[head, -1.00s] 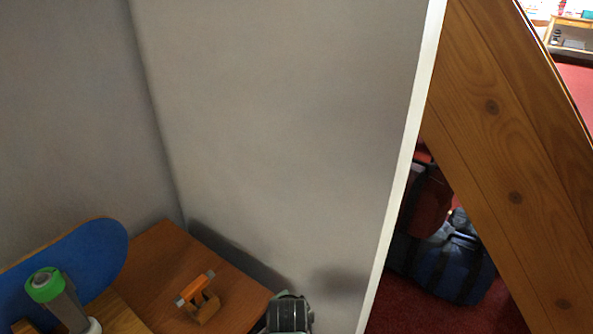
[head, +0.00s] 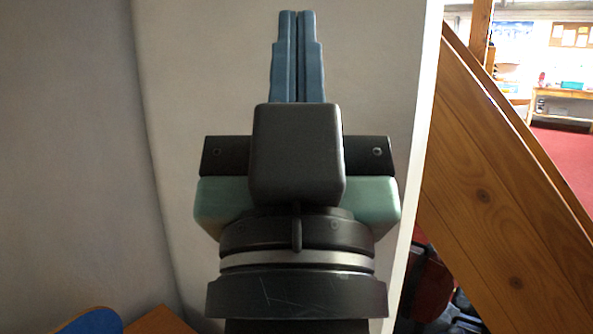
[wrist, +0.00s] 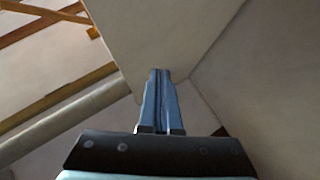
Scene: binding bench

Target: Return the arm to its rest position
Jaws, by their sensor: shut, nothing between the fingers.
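My gripper (head: 288,14) stands upright in the middle of the head view, its two blue fingers pointing up and pressed together. It is shut and empty. Its dark palm and green-grey mount fill the centre and hide part of the pale wall behind. In the wrist view my gripper (wrist: 159,72) also shows its blue fingers closed, with nothing between them, against pale ceiling and wall surfaces.
A grey-white wall (head: 180,90) stands behind my gripper, with its white edge (head: 418,130) to the right. A slanted wooden beam (head: 500,190) is beyond it. A blue rounded board (head: 95,322) and a brown tabletop (head: 158,320) show at lower left. Wooden beams (wrist: 45,20) cross overhead.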

